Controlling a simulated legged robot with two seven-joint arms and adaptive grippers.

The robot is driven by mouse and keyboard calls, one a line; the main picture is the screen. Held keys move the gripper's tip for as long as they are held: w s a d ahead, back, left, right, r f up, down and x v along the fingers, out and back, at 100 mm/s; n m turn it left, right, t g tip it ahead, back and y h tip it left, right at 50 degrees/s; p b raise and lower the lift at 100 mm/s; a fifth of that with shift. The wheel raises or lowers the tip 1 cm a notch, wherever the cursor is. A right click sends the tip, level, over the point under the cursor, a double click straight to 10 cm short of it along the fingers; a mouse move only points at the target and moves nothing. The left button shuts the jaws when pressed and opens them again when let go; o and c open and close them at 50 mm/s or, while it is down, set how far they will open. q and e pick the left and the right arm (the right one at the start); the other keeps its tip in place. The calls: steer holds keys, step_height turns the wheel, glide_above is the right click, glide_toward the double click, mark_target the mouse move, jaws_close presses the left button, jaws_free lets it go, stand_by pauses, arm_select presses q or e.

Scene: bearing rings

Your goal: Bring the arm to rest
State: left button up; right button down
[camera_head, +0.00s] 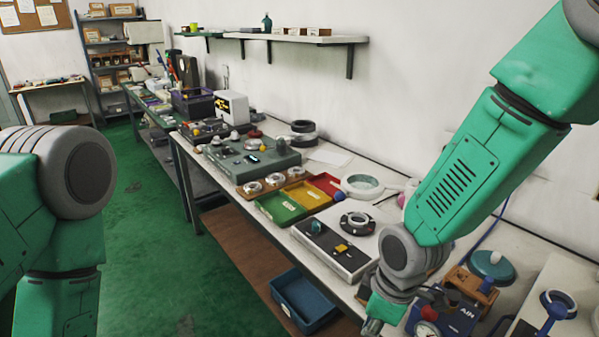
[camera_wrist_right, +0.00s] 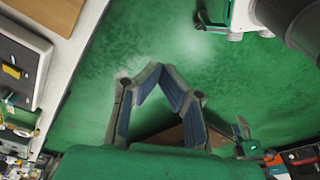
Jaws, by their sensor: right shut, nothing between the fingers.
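My right arm (camera_head: 470,165) is green and grey. It comes in from the upper right and bends down in front of the bench (camera_head: 360,290). My right gripper (camera_head: 372,327) is at the bottom edge of the head view, partly cut off. In the right wrist view its fingers (camera_wrist_right: 158,70) meet at the tips, shut and empty, over the green floor (camera_wrist_right: 110,50). My left arm (camera_head: 60,240) is at the left edge of the head view; its gripper is out of frame.
A blue bin (camera_head: 303,298) sits below. The floor at left is clear.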

arm_select(q)
step_height(320, 180, down, 7)
steer(key=b, duration=0.6)
steer(key=shift+w+b, duration=0.25)
steer(key=shift+b, duration=0.05)
arm_select(e)
steer(key=s+d+f+m, duration=0.6)
steer(key=s+d+f, duration=0.1)
steer(key=s+f, duration=0.3)
steer(key=s+d+f+m+h, duration=0.1)
steer(key=s+d+f+m, duration=0.5)
steer(key=s+f, duration=0.5)
steer(key=d+f, duration=0.1)
steer(key=d, duration=0.1)
steer(key=shift+s+d+m+h, duration=0.25)
steer(key=shift+d+m+h, duration=0.05)
steer(key=shift+m, duration=0.1)
arm_select(q)
steer(key=shift+r, duration=0.1)
arm_select(e)
steer(key=shift+w, duration=0.15)
